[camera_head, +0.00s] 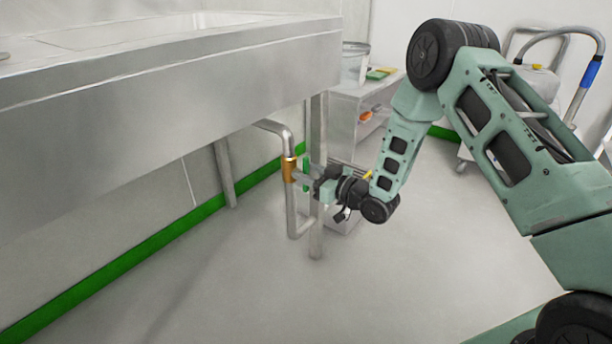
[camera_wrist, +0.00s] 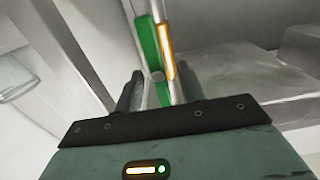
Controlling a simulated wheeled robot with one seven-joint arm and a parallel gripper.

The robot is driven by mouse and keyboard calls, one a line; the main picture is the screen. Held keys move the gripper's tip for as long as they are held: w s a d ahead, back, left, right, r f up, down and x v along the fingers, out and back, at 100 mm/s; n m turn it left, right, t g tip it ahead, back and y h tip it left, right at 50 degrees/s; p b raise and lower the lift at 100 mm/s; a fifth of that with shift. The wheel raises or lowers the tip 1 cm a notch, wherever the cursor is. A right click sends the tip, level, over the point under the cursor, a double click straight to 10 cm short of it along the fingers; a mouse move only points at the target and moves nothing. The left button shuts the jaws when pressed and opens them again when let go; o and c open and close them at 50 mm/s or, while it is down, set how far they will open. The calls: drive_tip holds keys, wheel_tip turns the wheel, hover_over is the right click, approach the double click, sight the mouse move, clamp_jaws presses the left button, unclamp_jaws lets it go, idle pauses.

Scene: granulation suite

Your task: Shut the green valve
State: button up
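The green valve handle (camera_wrist: 148,43) shows in the wrist view beside a brass valve body (camera_wrist: 167,52) on a pale pipe. It runs roughly along the pipe, and its lower part lies in the gap between my fingertips. In the head view the brass body (camera_head: 289,169) sits on the vertical pipe under the sink, with a sliver of the green handle (camera_head: 306,168) to its right, partly hidden by my gripper. My gripper (camera_head: 312,180) is close to the handle from the right. Its two fingers (camera_wrist: 161,90) stand apart in the wrist view; I see no clear contact with the handle.
A steel sink (camera_head: 180,75) overhangs the pipe (camera_head: 291,212), and a sink leg (camera_head: 317,225) stands just beside it. A shelf unit (camera_head: 345,120) with a bucket (camera_head: 354,65) and a trolley (camera_head: 535,85) stand behind. The floor at front left is clear.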

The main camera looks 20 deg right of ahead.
drive_tip(key=shift+w+a, duration=0.2)
drive_tip(key=shift+w, duration=0.1)
clamp_jaws()
